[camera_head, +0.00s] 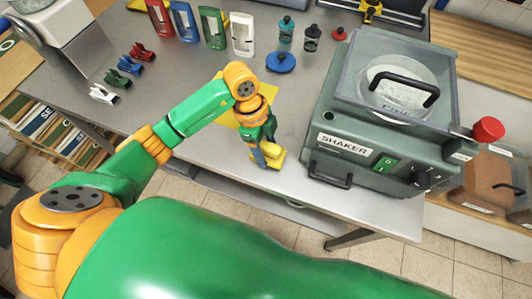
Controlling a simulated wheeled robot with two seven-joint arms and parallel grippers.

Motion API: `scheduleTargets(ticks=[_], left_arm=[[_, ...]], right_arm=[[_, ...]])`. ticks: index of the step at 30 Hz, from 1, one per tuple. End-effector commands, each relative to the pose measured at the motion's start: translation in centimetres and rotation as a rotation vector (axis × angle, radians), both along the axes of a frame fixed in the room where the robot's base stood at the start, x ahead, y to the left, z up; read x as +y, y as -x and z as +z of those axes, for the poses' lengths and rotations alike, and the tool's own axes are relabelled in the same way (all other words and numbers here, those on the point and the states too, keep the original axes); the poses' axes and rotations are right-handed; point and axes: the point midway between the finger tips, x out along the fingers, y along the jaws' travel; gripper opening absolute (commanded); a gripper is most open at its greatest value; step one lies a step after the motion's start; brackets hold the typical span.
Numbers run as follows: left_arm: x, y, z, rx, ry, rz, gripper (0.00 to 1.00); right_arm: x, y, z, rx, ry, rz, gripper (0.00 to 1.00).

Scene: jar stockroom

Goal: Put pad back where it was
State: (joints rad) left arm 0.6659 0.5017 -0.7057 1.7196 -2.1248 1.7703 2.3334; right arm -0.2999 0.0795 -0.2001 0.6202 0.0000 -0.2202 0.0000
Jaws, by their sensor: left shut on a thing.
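My left gripper (265,150) points down near the front edge of the grey table (190,95), left of the shaker machine. It is shut on a small yellow thing (278,157), which I take to be the pad; the gripper hides part of it. A flat yellow patch (231,116) lies on the table behind my left forearm, which covers part of it. My right gripper is not in view.
The shaker (345,143) with a clear lid stands to the right. Coloured clamps (130,65), upright coloured holders (213,30), a blue lid (281,62) and small bottles (285,33) stand farther back. Bare table lies left of my forearm.

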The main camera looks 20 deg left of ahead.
Motion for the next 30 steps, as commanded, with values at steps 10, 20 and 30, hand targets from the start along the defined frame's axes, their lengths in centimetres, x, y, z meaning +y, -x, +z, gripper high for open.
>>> scheduleTargets(ticks=[10, 20, 30], left_arm=[[-0.1, 0.1, -2.8, 0.001, 0.000, -0.001, 0.00], [-0.1, 0.1, -3.0, 0.002, 0.000, -0.001, 0.98], [0.1, 0.0, -1.7, -0.001, 0.002, -0.002, 0.98]], right_arm=[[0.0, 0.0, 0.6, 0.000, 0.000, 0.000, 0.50], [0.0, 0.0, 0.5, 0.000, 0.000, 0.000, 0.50], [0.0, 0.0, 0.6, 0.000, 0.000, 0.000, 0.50]])
